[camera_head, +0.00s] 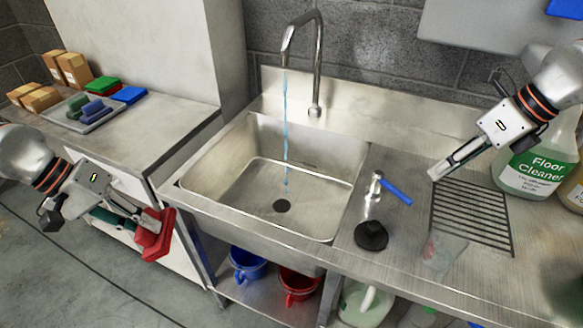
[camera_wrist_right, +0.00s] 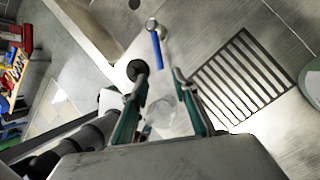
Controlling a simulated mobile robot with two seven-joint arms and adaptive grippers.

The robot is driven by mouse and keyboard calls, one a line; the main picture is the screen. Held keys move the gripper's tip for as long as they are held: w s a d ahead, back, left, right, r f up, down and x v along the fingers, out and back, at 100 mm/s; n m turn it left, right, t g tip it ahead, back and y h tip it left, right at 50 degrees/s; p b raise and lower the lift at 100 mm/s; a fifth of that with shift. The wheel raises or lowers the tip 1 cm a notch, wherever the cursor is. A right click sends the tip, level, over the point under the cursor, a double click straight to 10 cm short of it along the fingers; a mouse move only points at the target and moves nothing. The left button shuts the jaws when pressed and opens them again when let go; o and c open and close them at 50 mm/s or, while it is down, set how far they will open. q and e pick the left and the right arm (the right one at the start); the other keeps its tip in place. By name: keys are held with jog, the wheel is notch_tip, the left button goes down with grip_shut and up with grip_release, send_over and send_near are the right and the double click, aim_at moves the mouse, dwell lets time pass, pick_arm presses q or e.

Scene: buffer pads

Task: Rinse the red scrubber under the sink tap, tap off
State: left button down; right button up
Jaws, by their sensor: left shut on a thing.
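The red scrubber (camera_head: 155,240) is in my left gripper (camera_head: 148,222), which is shut on it, in front of the cabinet and left of the sink. The steel sink basin (camera_head: 255,185) has a dark drain. A thin blue stream of water (camera_head: 285,130) falls from the tap (camera_head: 317,60) into the basin. A lever with a blue handle (camera_head: 395,191) sits on the counter right of the basin; it also shows in the right wrist view (camera_wrist_right: 157,50). My right gripper (camera_head: 437,173) is open and empty above the counter, right of the lever. In the right wrist view its fingers (camera_wrist_right: 160,72) are apart.
A black plug (camera_head: 371,236), a drain grate (camera_head: 472,215), a clear cup (camera_head: 443,250) and a floor cleaner jug (camera_head: 537,160) are on the right counter. A tray of sponges (camera_head: 92,122) and boxes are at left. Blue (camera_head: 247,264) and red buckets (camera_head: 297,285) stand below.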

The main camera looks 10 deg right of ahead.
aim_at(392, 190)
jog(key=x, duration=1.1)
jog(key=shift+a+f, duration=0.1)
jog(key=shift+a, duration=0.05)
grip_shut()
